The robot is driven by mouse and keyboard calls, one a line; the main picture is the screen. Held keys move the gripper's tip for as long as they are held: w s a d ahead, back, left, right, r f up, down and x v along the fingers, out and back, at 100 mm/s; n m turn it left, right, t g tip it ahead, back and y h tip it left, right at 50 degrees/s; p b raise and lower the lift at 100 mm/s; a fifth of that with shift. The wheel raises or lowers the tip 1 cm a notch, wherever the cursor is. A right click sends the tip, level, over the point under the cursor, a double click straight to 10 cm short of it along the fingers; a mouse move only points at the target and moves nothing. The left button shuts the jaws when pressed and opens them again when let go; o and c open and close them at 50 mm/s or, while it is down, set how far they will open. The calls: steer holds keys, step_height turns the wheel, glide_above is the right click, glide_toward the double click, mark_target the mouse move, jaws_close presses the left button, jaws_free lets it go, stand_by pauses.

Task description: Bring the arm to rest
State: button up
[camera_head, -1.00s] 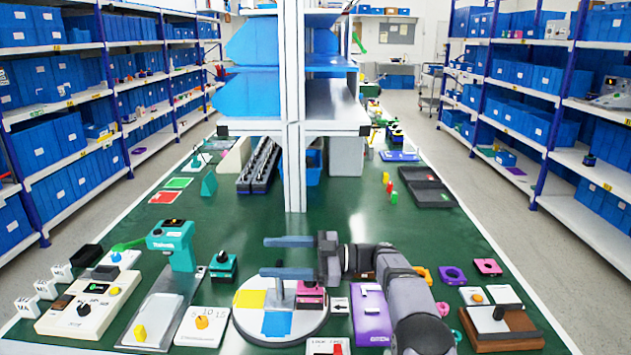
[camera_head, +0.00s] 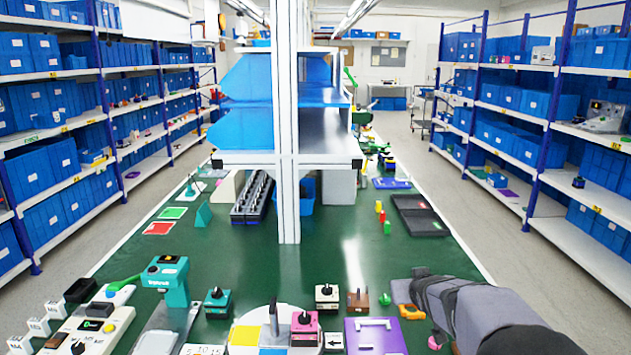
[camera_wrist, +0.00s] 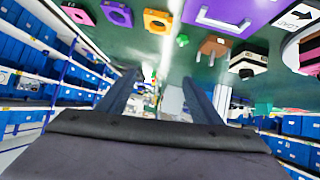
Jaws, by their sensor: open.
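My arm (camera_head: 465,305) reaches in from the lower right in the head view, over the right side of the green table. My gripper (camera_wrist: 160,78) shows in the wrist view with its two fingers apart and nothing between them. Its fingers cannot be made out in the head view. Several small knob switches stand on the table: a teal one (camera_head: 217,303), a pink one (camera_head: 304,328), a white one (camera_head: 327,297) and a brown one (camera_head: 358,301). The gripper holds none of them.
A round white turntable (camera_head: 241,314) and a purple plate (camera_head: 404,343) lie at the front. A teal stand (camera_head: 172,284) is at left. A white post (camera_head: 288,200) with shelves rises mid-table. The green surface (camera_head: 330,258) behind the switches is mostly clear.

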steer(key=s+f+m+g+p, duration=0.1)
steer(key=s+f+g, duration=0.2)
steer(key=s, duration=0.5)
steer(key=s+f+m+g, duration=0.15)
steer(key=s+f, duration=0.25)
steer(key=s, duration=0.4)
steer(key=s+a+f+g+y, duration=0.1)
steer(key=s+a+g+y, duration=0.3)
steer(key=s, duration=0.6)
steer(key=s+a+f+g+y, duration=0.1)
steer(key=s+a+f+g, duration=0.1)
steer(key=s+a, duration=0.7)
steer(key=s+d+f+n+h+b, duration=0.35)
steer(key=f+b, duration=0.25)
steer(key=f, duration=0.3)
step_height(320, 180, up, 18)
steer(key=m+p, duration=0.1)
steer(key=p, duration=1.7)
steer(key=shift+w+d+f, duration=0.2)
steer(key=shift+w+d, duration=0.15)
steer(key=shift+d, duration=0.1)
